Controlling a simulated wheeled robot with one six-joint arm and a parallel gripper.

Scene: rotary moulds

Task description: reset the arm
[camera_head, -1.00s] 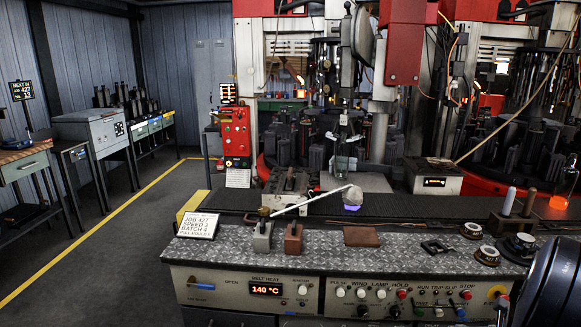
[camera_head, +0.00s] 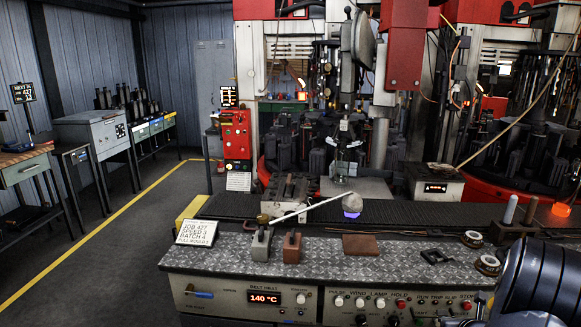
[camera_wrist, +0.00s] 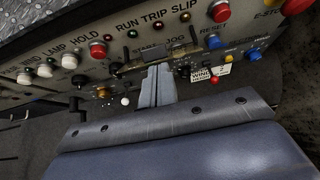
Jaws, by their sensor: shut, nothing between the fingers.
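My gripper (camera_wrist: 158,82) shows in the wrist view as two grey fingers lying together, shut and empty. Its tips are in front of the lower part of the control panel (camera_wrist: 60,62), close to the START and JOG labels; I cannot tell whether they touch it. In the head view a dark, ribbed part of my arm (camera_head: 535,275) fills the lower right corner, in front of the console's right end. My gripper is not clearly visible there.
The console (camera_head: 330,247) bears a job sign (camera_head: 197,230), two small blocks, a brown plate (camera_head: 360,244) and round rings (camera_head: 487,264). A dark belt (camera_head: 420,212) runs behind it, with red machines beyond. Open floor (camera_head: 130,255) lies left.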

